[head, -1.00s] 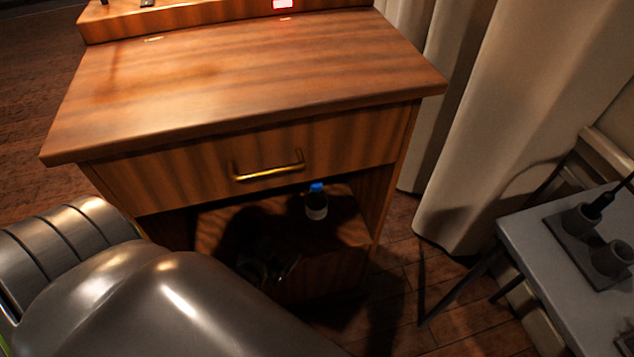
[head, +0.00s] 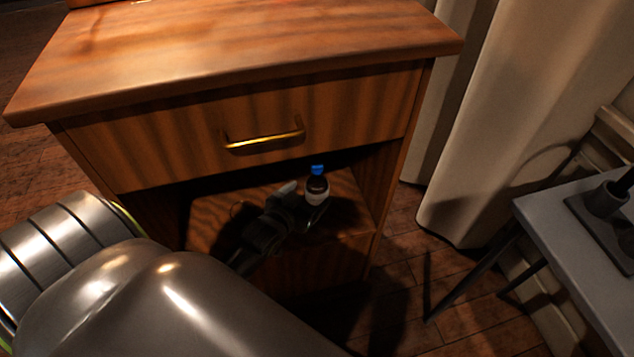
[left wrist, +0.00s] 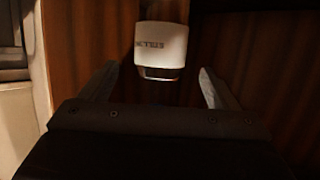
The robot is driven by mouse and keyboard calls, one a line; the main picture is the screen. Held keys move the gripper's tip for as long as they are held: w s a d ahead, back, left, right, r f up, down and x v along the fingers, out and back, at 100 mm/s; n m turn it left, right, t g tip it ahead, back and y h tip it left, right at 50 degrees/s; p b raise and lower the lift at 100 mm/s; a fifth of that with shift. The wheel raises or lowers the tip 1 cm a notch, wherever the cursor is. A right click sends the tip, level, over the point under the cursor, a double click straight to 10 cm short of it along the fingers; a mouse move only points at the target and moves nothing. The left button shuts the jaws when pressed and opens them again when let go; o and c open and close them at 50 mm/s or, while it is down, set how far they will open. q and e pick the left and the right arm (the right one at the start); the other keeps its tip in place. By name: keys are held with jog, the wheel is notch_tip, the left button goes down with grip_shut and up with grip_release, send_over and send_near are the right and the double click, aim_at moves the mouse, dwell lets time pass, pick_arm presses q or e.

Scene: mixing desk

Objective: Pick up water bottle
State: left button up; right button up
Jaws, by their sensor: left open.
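The water bottle (head: 317,188) has a blue cap, a dark upper part and a white label. It stands upright on the open shelf below the drawer of the wooden cabinet (head: 170,150). My left gripper (head: 302,200) reaches into the shelf opening at the bottle, with its fingers apart. In the left wrist view the bottle's white label (left wrist: 161,45) shows between and just beyond the two open fingertips (left wrist: 160,82). I cannot tell whether a finger touches it. My right gripper is not in view.
The drawer with its brass handle (head: 263,140) overhangs the shelf opening. The cabinet's right side wall stands close to the bottle. A grey table (head: 550,225) with dark items is at the right, by a pale curtain (head: 490,130).

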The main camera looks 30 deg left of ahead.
aim_at(321, 182)
pick_arm(q)
jog(key=b+x, duration=0.1)
jog(key=x, duration=0.5)
jog(key=shift+w, duration=0.25)
jog(key=shift+w+f, duration=0.15)
jog(key=shift+w, duration=0.25)
jog(key=c, duration=1.3)
jog(key=shift+c, duration=0.7)
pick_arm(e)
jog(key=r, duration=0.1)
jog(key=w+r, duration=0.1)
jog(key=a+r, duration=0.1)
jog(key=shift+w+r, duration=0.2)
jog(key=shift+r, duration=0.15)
pick_arm(q)
jog(key=shift+r, duration=0.25)
